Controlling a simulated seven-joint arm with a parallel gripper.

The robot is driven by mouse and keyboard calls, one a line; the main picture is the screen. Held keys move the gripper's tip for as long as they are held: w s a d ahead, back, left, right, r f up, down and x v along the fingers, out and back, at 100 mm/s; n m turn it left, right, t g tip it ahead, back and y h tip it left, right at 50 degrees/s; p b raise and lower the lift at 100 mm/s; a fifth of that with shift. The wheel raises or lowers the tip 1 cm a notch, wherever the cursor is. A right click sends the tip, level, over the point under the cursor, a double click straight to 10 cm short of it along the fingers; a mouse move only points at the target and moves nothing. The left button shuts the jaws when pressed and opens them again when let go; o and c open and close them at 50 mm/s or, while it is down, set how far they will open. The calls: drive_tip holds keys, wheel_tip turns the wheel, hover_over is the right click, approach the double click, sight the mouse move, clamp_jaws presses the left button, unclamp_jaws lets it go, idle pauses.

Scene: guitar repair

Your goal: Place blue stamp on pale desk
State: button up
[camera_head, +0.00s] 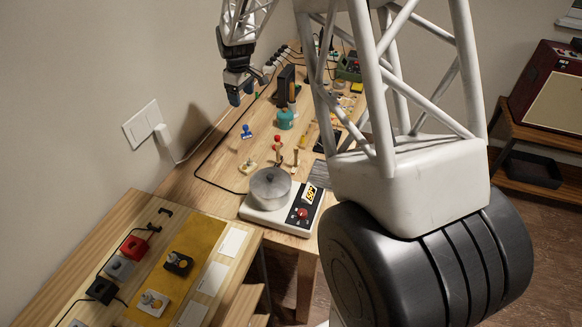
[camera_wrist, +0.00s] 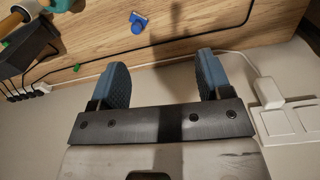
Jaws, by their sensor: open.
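The blue stamp (camera_head: 246,131) lies on the long wooden workbench (camera_head: 212,150), near its wall-side edge. In the wrist view the blue stamp (camera_wrist: 138,22) shows on the wood beyond my fingertips, apart from them. My gripper (camera_head: 247,87) is open and empty, raised above the bench's wall side, up and left of the stamp in the head view. Its two blue fingers (camera_wrist: 163,72) are spread wide in the wrist view. A second wooden desk (camera_head: 108,222) stands nearer at the lower left; I cannot tell for sure which desk counts as the pale one.
A pot (camera_head: 270,187) sits on a white hotplate (camera_head: 256,213) at the bench's near end. A black cable (camera_head: 205,160) runs along the wall side. The near desk carries a yellow mat (camera_head: 190,240) and several small devices.

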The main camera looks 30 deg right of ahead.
drive_tip(key=s+a+r+m, duration=0.2)
drive_tip(key=s+r, duration=0.3)
drive_tip(key=s, duration=0.6)
drive_tip(key=s+a+r+m+t, duration=0.15)
drive_tip(key=s+r, duration=0.35)
drive_tip(key=s, duration=0.7)
drive_tip(key=s+a+r+m, duration=0.15)
drive_tip(key=s+r, duration=0.35)
drive_tip(key=s, duration=0.6)
drive_tip(key=s+a+f+m, duration=0.1)
drive_tip(key=s+f+m, duration=0.1)
drive_tip(key=s, duration=1.2)
drive_tip(key=shift+s+m, duration=0.4)
drive_tip(key=shift+f+t, duration=0.1)
drive_tip(key=shift+t, duration=0.15)
